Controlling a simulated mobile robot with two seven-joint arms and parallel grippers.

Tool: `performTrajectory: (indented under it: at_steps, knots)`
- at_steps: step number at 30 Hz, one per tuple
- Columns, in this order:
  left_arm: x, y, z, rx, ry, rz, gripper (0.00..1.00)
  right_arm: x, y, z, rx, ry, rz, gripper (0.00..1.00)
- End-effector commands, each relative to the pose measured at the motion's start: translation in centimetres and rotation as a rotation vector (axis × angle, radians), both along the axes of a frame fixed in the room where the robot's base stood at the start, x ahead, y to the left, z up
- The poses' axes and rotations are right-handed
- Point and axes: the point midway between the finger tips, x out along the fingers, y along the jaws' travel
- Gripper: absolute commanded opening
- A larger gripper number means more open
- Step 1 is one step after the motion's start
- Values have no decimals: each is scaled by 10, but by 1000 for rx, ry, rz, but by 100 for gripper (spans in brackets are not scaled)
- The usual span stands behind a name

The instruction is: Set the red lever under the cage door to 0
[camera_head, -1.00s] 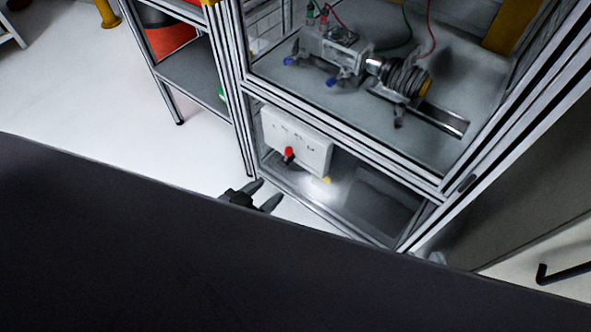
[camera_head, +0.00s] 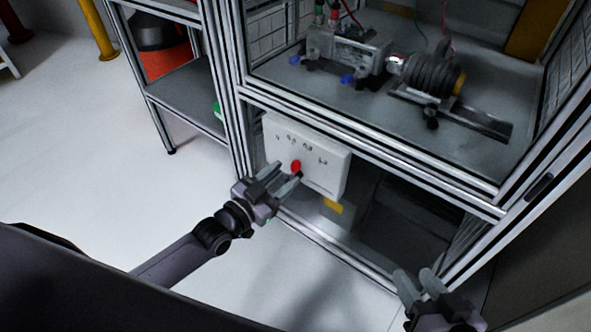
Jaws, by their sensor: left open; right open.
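The red lever (camera_head: 296,167) is on the front of a white control box (camera_head: 325,171), under the cage's lower front rail. Small dark marks sit above it on the box; I cannot read them. My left gripper (camera_head: 285,182) is open, its fingertips just below and left of the lever; I cannot tell if they touch it. My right gripper (camera_head: 419,281) is open and empty at the bottom right, in front of the lower frame. The cage (camera_head: 370,135) stands above the box, with a motor assembly (camera_head: 430,78) inside.
A shelf rack (camera_head: 190,92) with a red and black item (camera_head: 163,50) stands to the left of the cage. A yellow patch (camera_head: 333,206) shows below the box. The lower bay right of the box is dark.

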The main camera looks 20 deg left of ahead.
Motion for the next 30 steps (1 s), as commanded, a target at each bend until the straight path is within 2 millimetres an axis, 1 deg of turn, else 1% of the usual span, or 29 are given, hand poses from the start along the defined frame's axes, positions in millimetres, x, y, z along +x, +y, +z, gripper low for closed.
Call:
performTrajectory:
  at_steps: [1,3,10,15,22,23,24,26,27,30]
  knots:
    - [8,-4,-2,-2,-2,1,48,1,2,-3,13,-1,3,43]
    - [17,-8,-2,-1,-3,-1,48,2,5,-4,29,0,8,43]
    - [40,-18,-1,1,-1,0,48,4,12,-5,77,4,20,43]
    - [46,-21,-1,1,2,0,48,4,14,-5,89,4,24,43]
    - [46,-21,0,1,2,-1,48,4,14,-4,89,5,24,43]
    - [46,-21,0,1,2,-1,38,4,14,-4,89,5,24,43]
    - [46,-21,0,1,2,-1,25,4,14,-4,89,5,24,43]
    - [46,-21,-1,1,2,-1,6,4,14,-4,89,5,24,43]
    - [46,-21,-1,1,2,-1,0,4,14,-4,89,5,24,43]
    - [46,-20,-1,1,2,-1,0,4,14,-4,90,4,24,43]
